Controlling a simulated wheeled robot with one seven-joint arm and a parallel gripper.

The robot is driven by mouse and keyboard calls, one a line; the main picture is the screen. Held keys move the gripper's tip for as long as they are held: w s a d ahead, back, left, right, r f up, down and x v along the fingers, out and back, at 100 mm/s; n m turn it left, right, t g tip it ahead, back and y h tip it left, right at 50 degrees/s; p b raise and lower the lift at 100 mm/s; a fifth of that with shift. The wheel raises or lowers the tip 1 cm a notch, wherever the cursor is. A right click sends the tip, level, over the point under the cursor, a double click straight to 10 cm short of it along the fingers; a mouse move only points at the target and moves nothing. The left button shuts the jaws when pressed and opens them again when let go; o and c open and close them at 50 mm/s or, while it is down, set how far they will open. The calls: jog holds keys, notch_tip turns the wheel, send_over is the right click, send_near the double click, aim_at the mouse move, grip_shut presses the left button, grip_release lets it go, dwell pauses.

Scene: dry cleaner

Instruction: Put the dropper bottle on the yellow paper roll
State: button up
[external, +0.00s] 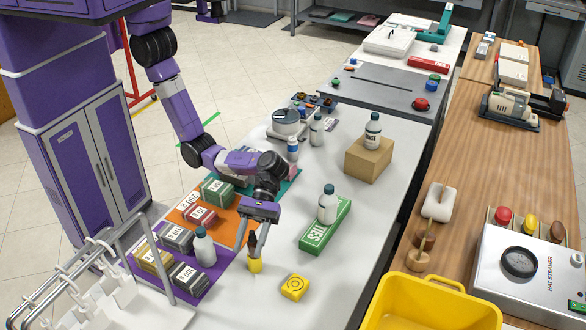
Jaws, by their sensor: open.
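A small dark dropper bottle (252,244) is upright in the external view, directly above a short yellow cylinder, which looks like the yellow paper roll (255,265). The bottle appears to rest on the roll's top, though the contact is too small to see clearly. The roll stands on the pale table just right of the purple mat. My gripper (252,239) points down over the bottle. Its fingers are apart, one on each side of the bottle. Whether either finger touches it cannot be made out.
A yellow block with a black ring (294,288) lies right of the roll. A green box (325,227) bearing a white bottle (327,205) is behind it. Labelled blocks and another bottle (204,246) crowd the coloured mats at left. The table's front right is clear.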

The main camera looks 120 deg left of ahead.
jog(key=v, duration=1.2)
jog(key=shift+r, duration=0.15)
